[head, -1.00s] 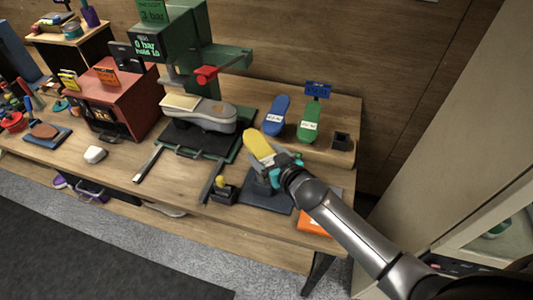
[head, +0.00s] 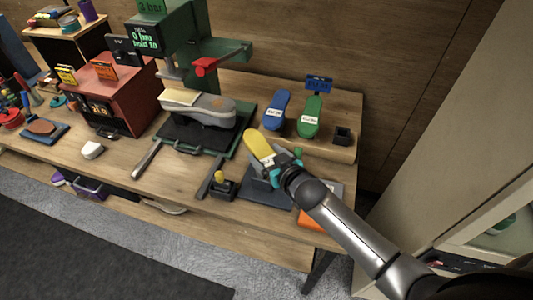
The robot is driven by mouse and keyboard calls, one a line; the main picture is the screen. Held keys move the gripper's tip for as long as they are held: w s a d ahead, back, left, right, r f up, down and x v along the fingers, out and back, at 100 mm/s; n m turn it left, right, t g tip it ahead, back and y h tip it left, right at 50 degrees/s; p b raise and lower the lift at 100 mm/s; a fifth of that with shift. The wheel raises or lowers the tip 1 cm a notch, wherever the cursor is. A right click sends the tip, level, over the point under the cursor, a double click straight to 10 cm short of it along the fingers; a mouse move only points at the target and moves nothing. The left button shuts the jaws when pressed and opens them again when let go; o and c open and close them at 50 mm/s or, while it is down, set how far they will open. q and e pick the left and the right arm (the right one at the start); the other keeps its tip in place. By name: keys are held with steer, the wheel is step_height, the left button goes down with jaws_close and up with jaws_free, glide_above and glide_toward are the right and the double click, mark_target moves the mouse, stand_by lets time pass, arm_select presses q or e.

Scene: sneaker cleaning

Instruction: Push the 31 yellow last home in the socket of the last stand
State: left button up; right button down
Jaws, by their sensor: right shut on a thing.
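The yellow last (head: 259,144) is tilted sole up, at the right part of the workbench in the head view. My right gripper (head: 284,169) is shut on it near its lower end. The last stand (head: 266,195) is a dark flat base on the bench, directly below the last. The gripper and the last hide the stand's socket, so I cannot tell how deep the last sits in it. My left gripper is not in view.
A blue last (head: 274,112) and a green last (head: 309,118) stand on a wooden rack behind. A green press (head: 215,48) holds a grey shoe sole (head: 207,110) to the left. A small black holder with a yellow knob (head: 221,186) and an orange item (head: 311,221) flank the stand.

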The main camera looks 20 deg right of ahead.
steer(key=shift+c, duration=0.4)
jaws_free()
steer(key=shift+o, duration=0.4)
steer(key=shift+f, duration=0.1)
steer(key=p+v, duration=0.1)
steer(key=v, duration=1.4)
steer(key=shift+s, duration=0.15)
